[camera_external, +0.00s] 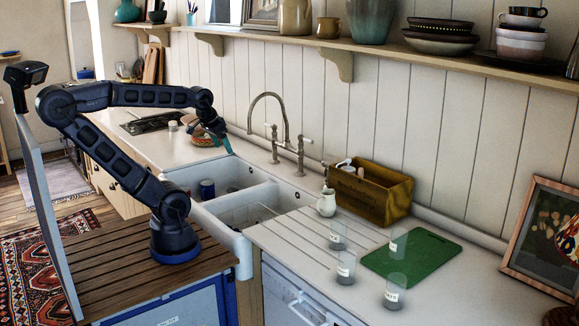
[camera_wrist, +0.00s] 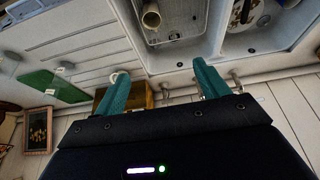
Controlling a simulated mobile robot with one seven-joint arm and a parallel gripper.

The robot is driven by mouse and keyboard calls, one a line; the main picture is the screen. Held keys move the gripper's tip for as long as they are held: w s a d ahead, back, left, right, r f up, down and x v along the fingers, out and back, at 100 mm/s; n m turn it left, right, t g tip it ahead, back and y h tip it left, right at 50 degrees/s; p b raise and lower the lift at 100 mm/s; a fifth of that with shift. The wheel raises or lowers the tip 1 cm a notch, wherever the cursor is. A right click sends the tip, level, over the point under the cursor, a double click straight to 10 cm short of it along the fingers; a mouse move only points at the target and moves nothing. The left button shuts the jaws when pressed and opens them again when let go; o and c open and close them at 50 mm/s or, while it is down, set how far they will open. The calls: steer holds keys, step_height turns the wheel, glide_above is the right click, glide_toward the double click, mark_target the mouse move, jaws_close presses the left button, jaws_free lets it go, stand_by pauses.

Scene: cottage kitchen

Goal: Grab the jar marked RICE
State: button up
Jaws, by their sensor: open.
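Several clear glass jars with white labels stand upright on the right counter in the external view. One is at the back left (camera_external: 338,237), one at the front left (camera_external: 346,267), one on the green board's edge (camera_external: 398,243), and one nearest the camera (camera_external: 394,291). The label words are too small to read, so I cannot tell which is RICE. My gripper (camera_external: 225,143) is open and empty above the sink area, well left of the jars. In the wrist view my teal fingers (camera_wrist: 161,67) are spread apart with nothing between them.
A green cutting board (camera_external: 425,258) lies near the jars. The double sink (camera_external: 222,176) and tall tap (camera_external: 285,130) lie between my gripper and the jars. A framed picture (camera_external: 545,235) leans at right.

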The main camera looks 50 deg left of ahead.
steer(key=shift+o, duration=0.5)
steer(key=w+d+f+m, duration=0.1)
steer(key=w+d+m, duration=0.1)
steer(key=w+d, duration=0.65)
steer(key=m+g+h, duration=0.1)
steer(key=m+h, duration=0.2)
steer(key=m, duration=0.4)
glide_toward(339, 232)
steer(key=w+a, duration=0.2)
steer(key=a, duration=0.1)
steer(key=shift+s+d+x, duration=0.1)
steer(key=shift+s+x, duration=0.05)
steer(key=shift+x, duration=2.8)
steer(key=shift+s+d+x, duration=0.1)
steer(key=shift+s+x, duration=0.05)
steer(key=shift+x, duration=2.85)
